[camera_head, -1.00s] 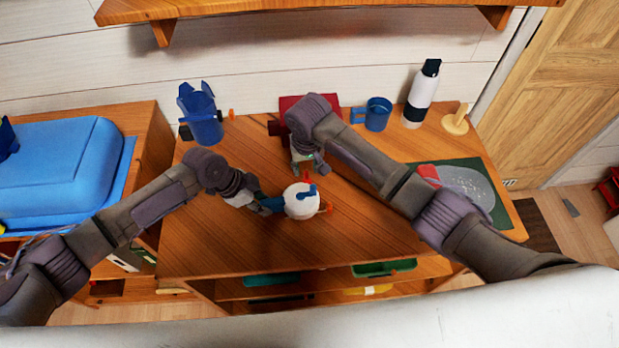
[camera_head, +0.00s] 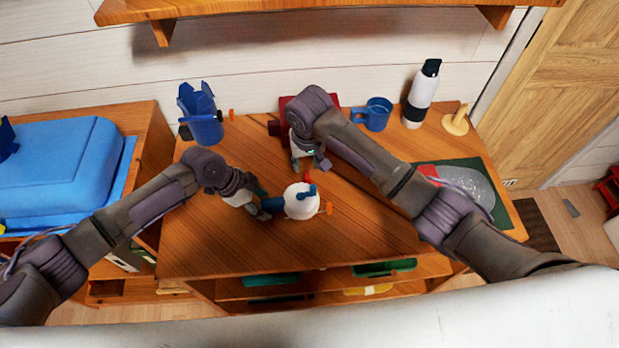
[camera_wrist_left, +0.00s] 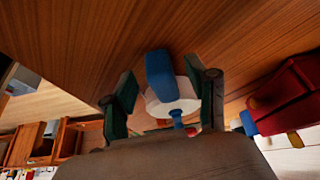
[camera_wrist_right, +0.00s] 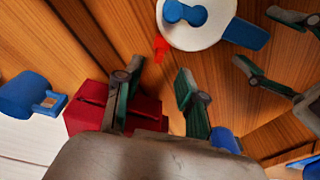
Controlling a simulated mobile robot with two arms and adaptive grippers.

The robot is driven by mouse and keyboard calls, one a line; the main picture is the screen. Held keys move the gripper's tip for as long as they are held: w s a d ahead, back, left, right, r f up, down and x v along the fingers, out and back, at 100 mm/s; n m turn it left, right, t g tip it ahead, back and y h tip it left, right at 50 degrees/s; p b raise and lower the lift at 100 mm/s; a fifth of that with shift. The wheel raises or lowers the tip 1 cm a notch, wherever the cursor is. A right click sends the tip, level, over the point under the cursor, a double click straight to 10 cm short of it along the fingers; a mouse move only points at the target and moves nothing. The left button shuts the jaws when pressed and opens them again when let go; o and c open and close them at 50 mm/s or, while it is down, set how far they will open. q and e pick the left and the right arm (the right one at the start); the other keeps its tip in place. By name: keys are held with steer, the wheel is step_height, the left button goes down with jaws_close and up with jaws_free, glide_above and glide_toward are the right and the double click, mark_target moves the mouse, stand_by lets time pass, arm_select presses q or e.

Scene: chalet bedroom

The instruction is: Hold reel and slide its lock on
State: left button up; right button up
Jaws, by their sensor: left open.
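The reel (camera_head: 300,203) is a white round body on the desk, with blue parts and an orange knob at its right. A blue bar sticks out at its left; a small red piece (camera_wrist_right: 160,48) is at its far edge, possibly the lock. My left gripper (camera_head: 262,201) is open left of the reel; in the left wrist view its fingers stand apart on either side of the blue bar (camera_wrist_left: 160,75). My right gripper (camera_head: 310,165) is open just beyond the red piece. In the right wrist view that piece lies just past its parted fingertips, with nothing between them.
A dark red block (camera_wrist_right: 90,105) stands behind my right gripper, partly hidden by my arm. A blue holder (camera_head: 203,118), blue mug (camera_head: 378,114), bottle (camera_head: 422,95) and wooden stand (camera_head: 457,122) line the back. A green mat (camera_head: 480,172) lies right. The front desk is clear.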

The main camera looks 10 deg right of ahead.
arm_select(q)
steer(key=v, duration=1.1)
steer(key=shift+r, duration=0.25)
steer(key=shift+a, duration=0.25)
